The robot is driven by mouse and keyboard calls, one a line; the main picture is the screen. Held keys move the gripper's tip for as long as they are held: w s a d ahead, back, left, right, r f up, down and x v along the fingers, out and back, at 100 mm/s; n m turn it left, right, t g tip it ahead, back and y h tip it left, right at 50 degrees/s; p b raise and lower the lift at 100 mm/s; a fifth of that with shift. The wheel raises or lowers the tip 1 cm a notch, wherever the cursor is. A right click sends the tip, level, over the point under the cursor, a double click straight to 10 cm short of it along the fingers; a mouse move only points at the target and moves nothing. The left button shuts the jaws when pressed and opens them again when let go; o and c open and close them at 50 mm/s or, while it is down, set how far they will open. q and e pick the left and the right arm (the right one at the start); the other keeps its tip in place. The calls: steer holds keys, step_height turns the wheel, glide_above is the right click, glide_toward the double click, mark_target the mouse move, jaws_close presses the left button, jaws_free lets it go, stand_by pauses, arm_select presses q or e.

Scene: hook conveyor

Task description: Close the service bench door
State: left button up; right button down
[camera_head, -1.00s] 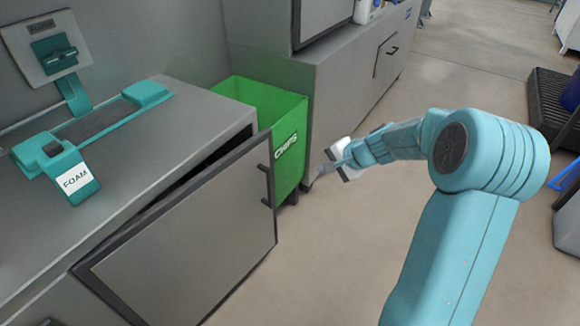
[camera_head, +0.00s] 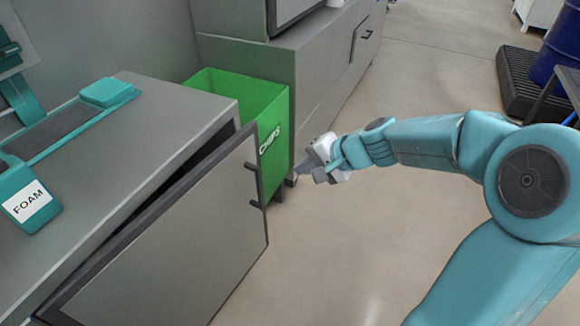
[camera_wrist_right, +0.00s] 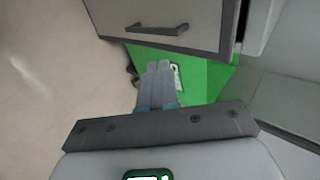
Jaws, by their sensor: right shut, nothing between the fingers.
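The service bench door (camera_head: 165,245) is a grey panel with a dark frame, hinged on the grey bench (camera_head: 140,150). It stands ajar, with a dark gap along its top edge. Its dark bar handle (camera_head: 256,185) is near the right edge; in the right wrist view the door (camera_wrist_right: 185,15) and handle (camera_wrist_right: 156,29) are at the top. My right gripper (camera_head: 298,168) is shut and empty, to the right of the handle and apart from the door. Its closed fingers (camera_wrist_right: 158,75) point toward the door in the wrist view. My left gripper is out of view.
A green CHIPS bin (camera_head: 245,100) stands just behind the door, beside the bench. A second grey cabinet (camera_head: 320,75) is beyond it. A teal FOAM dispenser (camera_head: 30,203) sits on the bench top. The floor (camera_head: 400,85) right of the door is clear.

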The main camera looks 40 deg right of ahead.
mark_target(260, 171)
steer(key=shift+w+r+b+x, duration=0.2)
steer(key=shift+w+r+x, duration=0.1)
steer(key=shift+x, duration=1.65)
steer(key=shift+w+r+b+x, duration=0.2)
steer(key=shift+w+r+x, duration=0.1)
steer(key=shift+x, duration=1.65)
steer(key=shift+w+r+b+x, duration=0.25)
steer(key=shift+r+x, duration=0.1)
steer(key=shift+x, duration=1.6)
steer(key=shift+a, duration=0.2)
